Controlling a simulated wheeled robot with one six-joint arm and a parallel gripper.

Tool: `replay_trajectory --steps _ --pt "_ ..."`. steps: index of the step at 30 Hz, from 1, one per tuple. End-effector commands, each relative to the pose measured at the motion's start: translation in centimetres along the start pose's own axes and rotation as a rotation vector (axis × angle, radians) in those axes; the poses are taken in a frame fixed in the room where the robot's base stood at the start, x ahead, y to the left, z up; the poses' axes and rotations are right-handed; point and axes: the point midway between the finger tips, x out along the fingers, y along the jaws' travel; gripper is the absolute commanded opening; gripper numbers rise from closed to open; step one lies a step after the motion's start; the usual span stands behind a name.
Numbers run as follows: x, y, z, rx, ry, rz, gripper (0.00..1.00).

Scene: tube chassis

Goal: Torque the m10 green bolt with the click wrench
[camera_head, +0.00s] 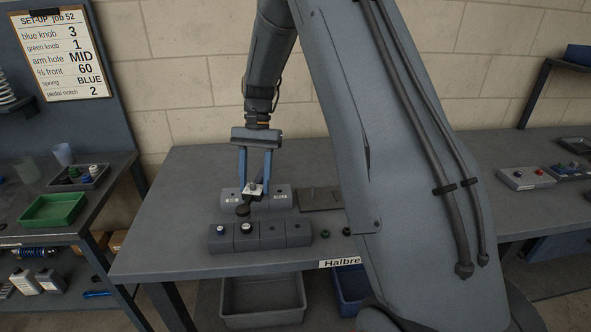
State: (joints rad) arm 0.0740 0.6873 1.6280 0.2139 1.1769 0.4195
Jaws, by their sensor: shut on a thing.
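My gripper (255,182), with two blue fingers, is above the middle bench and shut on a small dark tool (243,210) with a pale plate on top. I cannot tell for sure whether it is the click wrench. The tool hangs over the gap between two rows of grey blocks. Small dark green pieces (325,233) lie on the bench right of this row; I cannot tell which is the m10 green bolt.
Labelled grey blocks (281,197) stand behind, beside a dark flat plate (318,198). My arm covers the bench's right part. A green tray (53,209) is on the left bench, under a set-up sheet (62,52). The middle bench's (190,180) left part is clear. Bins sit below.

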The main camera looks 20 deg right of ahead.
Motion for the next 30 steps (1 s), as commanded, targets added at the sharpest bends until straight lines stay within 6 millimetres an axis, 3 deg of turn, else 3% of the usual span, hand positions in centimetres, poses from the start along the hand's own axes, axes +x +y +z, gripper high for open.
replay_trajectory --steps 9,15,21,30 --pt "-1.9 4.2 0.2 1.021 0.0 -0.425 0.02" --pt "-2.5 7.1 0.1 1.503 0.001 -0.624 0.02" --pt "-2.7 8.6 0.1 1.688 0.001 -0.7 0.02" --pt "-1.8 8.6 -0.4 1.701 0.001 -0.706 0.02"
